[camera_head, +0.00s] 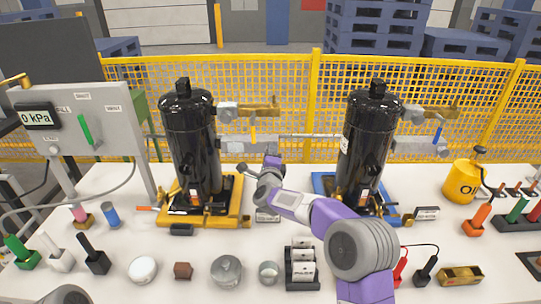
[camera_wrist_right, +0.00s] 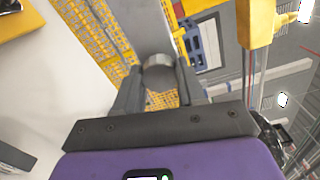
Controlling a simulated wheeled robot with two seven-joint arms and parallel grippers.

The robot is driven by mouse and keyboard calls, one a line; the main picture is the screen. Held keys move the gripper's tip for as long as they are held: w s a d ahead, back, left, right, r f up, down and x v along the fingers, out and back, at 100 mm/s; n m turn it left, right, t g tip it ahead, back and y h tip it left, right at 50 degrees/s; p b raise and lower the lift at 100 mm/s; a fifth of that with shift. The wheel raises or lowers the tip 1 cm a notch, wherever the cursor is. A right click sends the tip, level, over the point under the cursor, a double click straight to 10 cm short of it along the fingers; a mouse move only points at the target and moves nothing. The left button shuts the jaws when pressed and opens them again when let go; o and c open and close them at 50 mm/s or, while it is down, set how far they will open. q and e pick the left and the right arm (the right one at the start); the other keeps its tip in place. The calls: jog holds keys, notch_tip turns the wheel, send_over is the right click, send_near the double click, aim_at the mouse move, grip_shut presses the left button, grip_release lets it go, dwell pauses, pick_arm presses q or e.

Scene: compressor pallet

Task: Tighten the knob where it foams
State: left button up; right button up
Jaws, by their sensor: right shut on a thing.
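Two black compressors stand on the table, the left one (camera_head: 191,140) on a yellow pallet (camera_head: 232,212) and the right one (camera_head: 368,140) on a blue pallet (camera_head: 322,183). Each has grey and brass fittings on its right side. My right gripper (camera_head: 271,161) is at the lower grey fitting (camera_head: 236,148) of the left compressor. In the right wrist view its fingers are shut around a round grey knob (camera_wrist_right: 158,72) at the end of a grey bar. The fingers hide the knob's sides. I can make out no foam. My left gripper is not in view.
A gauge panel (camera_head: 110,103) reading 0 kPa stands at left. A yellow oil can (camera_head: 461,181) stands at right. Jars, a tray of small boxes (camera_head: 289,268) and colored-handled tools line the front. A yellow mesh fence (camera_head: 289,80) runs behind the table.

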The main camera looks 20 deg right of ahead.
dwell(0.3)
jog(key=o, duration=1)
jog(key=shift+o, duration=0.2)
jog(key=v, duration=0.7)
jog(key=shift+s+p, duration=0.3)
jog(key=shift+p, duration=0.1)
jog(key=shift+a, duration=0.1)
